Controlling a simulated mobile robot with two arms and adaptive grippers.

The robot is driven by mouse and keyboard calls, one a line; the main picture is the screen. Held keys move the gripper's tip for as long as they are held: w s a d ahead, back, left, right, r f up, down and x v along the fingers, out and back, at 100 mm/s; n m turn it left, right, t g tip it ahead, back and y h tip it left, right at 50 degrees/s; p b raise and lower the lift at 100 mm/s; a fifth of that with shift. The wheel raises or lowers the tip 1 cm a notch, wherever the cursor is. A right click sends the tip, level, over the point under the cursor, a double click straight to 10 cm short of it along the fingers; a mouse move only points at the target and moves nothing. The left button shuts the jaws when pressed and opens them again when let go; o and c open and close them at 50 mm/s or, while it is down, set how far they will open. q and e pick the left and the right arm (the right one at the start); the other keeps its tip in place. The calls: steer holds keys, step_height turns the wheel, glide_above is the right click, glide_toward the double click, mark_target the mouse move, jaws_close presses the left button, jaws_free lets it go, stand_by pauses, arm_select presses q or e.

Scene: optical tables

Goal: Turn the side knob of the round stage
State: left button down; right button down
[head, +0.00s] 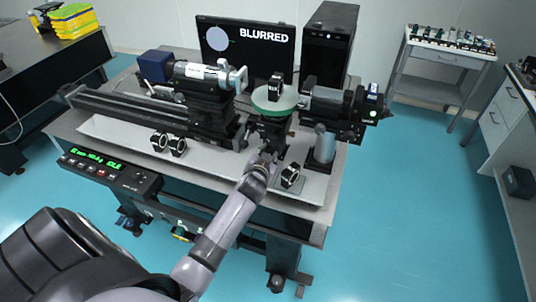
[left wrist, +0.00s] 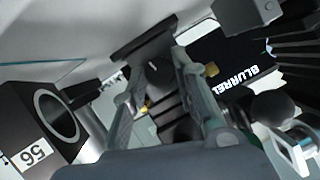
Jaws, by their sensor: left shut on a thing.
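The round stage (head: 274,99) has a pale green disc top on a black mount, and a small black-framed part stands on it. My left gripper (head: 267,155) reaches the front of the mount, below the disc. In the left wrist view its two fingers (left wrist: 156,68) stand on either side of a dark knob-like part with a white mark (left wrist: 154,64), which I take for the side knob. The gripper is shut on it. In the head view the gripper hides the knob. My right gripper is not in view.
The monitor (head: 245,46) reads "BLURRED" beside a pale disc. A lens barrel (head: 205,75) is left of the stage, and a dark camera-like unit (head: 343,102) is right.

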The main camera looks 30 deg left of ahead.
arm_select(q)
steer(key=c, duration=1.6)
jaws_free()
steer(key=shift+o, duration=0.2)
steer(key=v, duration=1.2)
steer(key=shift+o, duration=0.5)
